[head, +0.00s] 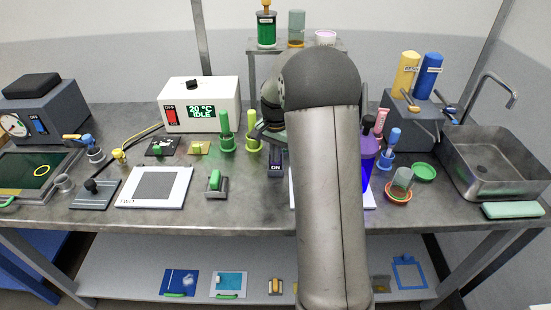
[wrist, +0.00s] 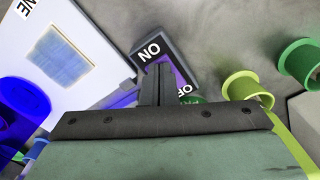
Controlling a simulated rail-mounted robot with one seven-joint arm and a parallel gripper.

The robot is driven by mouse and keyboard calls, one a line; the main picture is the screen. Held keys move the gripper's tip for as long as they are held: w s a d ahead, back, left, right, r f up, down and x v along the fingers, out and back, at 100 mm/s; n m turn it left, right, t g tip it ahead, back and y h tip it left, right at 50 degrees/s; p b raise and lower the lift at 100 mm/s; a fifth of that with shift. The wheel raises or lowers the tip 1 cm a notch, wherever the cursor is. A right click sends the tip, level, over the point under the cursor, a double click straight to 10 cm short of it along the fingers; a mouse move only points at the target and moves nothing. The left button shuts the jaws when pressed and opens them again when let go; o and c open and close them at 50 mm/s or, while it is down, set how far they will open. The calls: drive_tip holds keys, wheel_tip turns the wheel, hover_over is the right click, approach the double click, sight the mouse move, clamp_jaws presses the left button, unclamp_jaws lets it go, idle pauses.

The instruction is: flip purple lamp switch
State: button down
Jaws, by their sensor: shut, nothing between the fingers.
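A small dark switch box with a purple face (wrist: 178,68) and ON and OFF labels lies just beyond my fingertips in the wrist view. In the head view the switch box (head: 276,164) stands on the table left of my arm, its ON label facing the front. My gripper (wrist: 157,72) is shut and empty, its fingers overlapping the purple face between the two labels. Whether they touch it I cannot tell. The fingers hide part of the rocker. A glowing blue-purple vessel (head: 366,165) stands right of my arm, partly hidden by it.
A white board (wrist: 75,55) lies left of the switch box in the wrist view. Yellow-green (wrist: 246,88) and green (wrist: 300,60) cup-like holders stand to its right. A white device (head: 203,104) stands at the back left, a sink (head: 495,160) at the right.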

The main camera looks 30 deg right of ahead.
drive_tip(key=shift+r, duration=0.1)
wheel_tip(320, 180, up, 7)
drive_tip(key=p, duration=0.4)
drive_tip(key=shift+p, duration=0.35)
idle(0.4)
drive_tip(key=s+a+r+n, duration=0.3)
drive_tip(key=s+a, duration=0.3)
drive_tip(key=s, duration=0.1)
drive_tip(key=s+a+r+n, duration=0.3)
drive_tip(key=s+a, duration=0.2)
drive_tip(key=s, duration=0.3)
drive_tip(key=s+a+f+n, duration=0.1)
drive_tip(key=s+a+n, duration=0.1)
drive_tip(key=s, duration=0.5)
drive_tip(key=s+a+f+n, duration=0.1)
drive_tip(key=s+a+n, duration=0.2)
drive_tip(key=s, duration=0.4)
drive_tip(key=shift+s+t, duration=0.35)
drive_tip(key=shift+t, duration=0.05)
